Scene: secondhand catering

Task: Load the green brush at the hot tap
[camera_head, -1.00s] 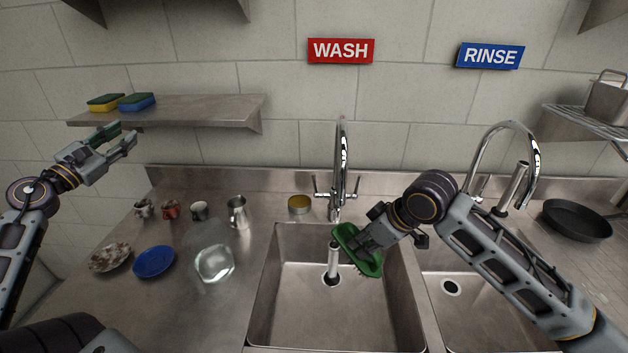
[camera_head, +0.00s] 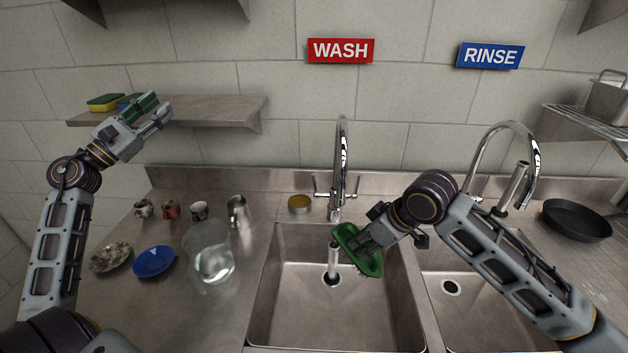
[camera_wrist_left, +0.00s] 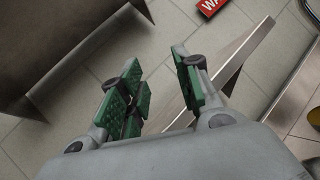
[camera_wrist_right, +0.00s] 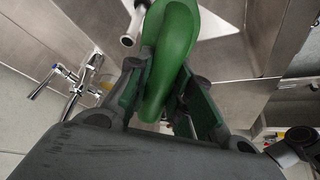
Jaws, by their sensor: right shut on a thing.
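The wash tap (camera_head: 341,170), tall and chrome with two lever handles, stands behind the wash sink under the red WASH sign (camera_head: 341,50). No water stream is clear to see. My left gripper (camera_head: 152,108) is open and empty in front of the wall shelf; its spread green-padded fingers (camera_wrist_left: 160,95) show in the left wrist view.
Left counter: a clear jug (camera_head: 212,255), blue plate (camera_head: 154,261), stained plate (camera_head: 111,257), several cups, a steel pitcher (camera_head: 237,211) and a yellowish tin (camera_head: 299,204). The shelf (camera_head: 220,112) holds sponges. A black pan (camera_head: 577,220) sits right.

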